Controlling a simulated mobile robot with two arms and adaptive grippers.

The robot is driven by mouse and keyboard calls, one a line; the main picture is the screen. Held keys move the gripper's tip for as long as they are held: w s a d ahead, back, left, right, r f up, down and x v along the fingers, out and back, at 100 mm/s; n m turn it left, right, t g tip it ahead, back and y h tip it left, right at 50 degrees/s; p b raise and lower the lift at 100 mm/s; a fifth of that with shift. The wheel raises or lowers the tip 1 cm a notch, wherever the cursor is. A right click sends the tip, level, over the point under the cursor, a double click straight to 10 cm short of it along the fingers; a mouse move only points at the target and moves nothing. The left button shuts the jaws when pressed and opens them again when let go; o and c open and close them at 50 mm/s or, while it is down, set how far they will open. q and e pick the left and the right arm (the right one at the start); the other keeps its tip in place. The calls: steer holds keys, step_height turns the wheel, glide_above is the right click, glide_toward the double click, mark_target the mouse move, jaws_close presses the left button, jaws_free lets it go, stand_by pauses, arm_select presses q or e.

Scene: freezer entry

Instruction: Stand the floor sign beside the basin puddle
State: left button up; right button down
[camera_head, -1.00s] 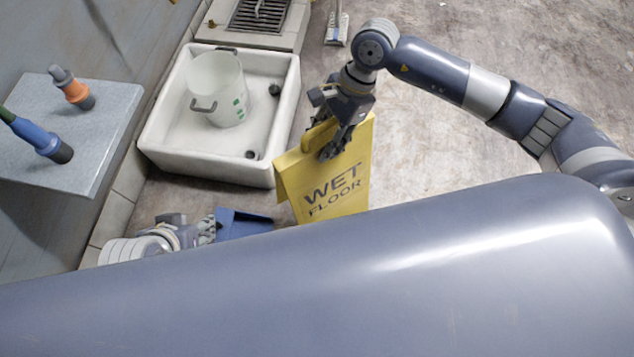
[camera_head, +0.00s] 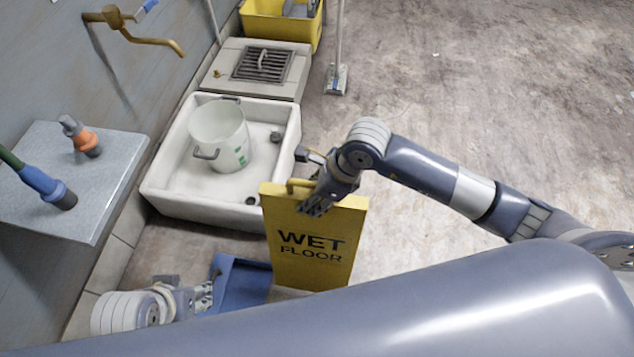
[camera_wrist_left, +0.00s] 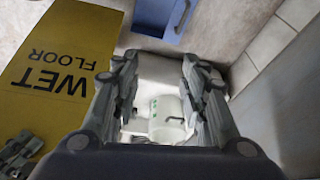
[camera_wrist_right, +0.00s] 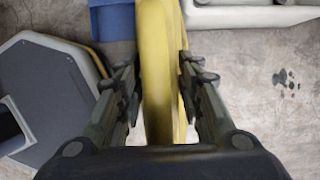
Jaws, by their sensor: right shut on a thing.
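The yellow floor sign (camera_head: 305,265), marked WET FLOOR, is upright in front of the basin's (camera_head: 190,204) right corner. My right gripper (camera_head: 312,200) is shut on its top edge; the right wrist view shows the yellow top (camera_wrist_right: 157,70) between the fingers. Whether the sign's foot touches the floor is hidden. My left gripper (camera_head: 205,297) is open and empty, low at left beside a blue tray-like thing (camera_head: 240,283). The sign also shows in the left wrist view (camera_wrist_left: 60,60). Dark wet-looking spots (camera_wrist_right: 286,80) lie on the floor in the right wrist view; I cannot tell if they are the puddle.
A pale bucket (camera_head: 220,140) stands in the basin. Behind it are a floor grate (camera_head: 263,64) and a yellow container (camera_head: 285,28). A grey shelf (camera_head: 115,160) with hose nozzles juts from the left wall. A long-handled tool (camera_head: 337,78) stands behind. The floor at right is mostly clear.

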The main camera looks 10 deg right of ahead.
arm_select(q)
steer(key=w+d+r+t+b, duration=0.1)
steer(key=w+t, duration=0.2)
steer(key=w, duration=0.2)
steer(key=w+d+r+t+h+b, duration=0.1)
steer(key=w+d+r+t+b, duration=0.1)
steer(key=w, duration=0.4)
steer(key=shift+d+r+t+h, duration=0.25)
steer(key=shift+d+t+h, duration=0.05)
steer(key=shift+t, duration=0.2)
arm_select(e)
steer(key=w+d+f, duration=0.2)
steer(key=w, duration=0.4)
steer(key=w+d+f, duration=0.1)
steer(key=w+f, duration=0.1)
steer(key=w, duration=0.5)
steer(key=shift+w+d+f, duration=0.2)
steer(key=shift+d+f, duration=0.1)
steer(key=shift+d, duration=0.1)
steer(key=c, duration=1.1)
jaws_free()
steer(key=shift+f, duration=0.1)
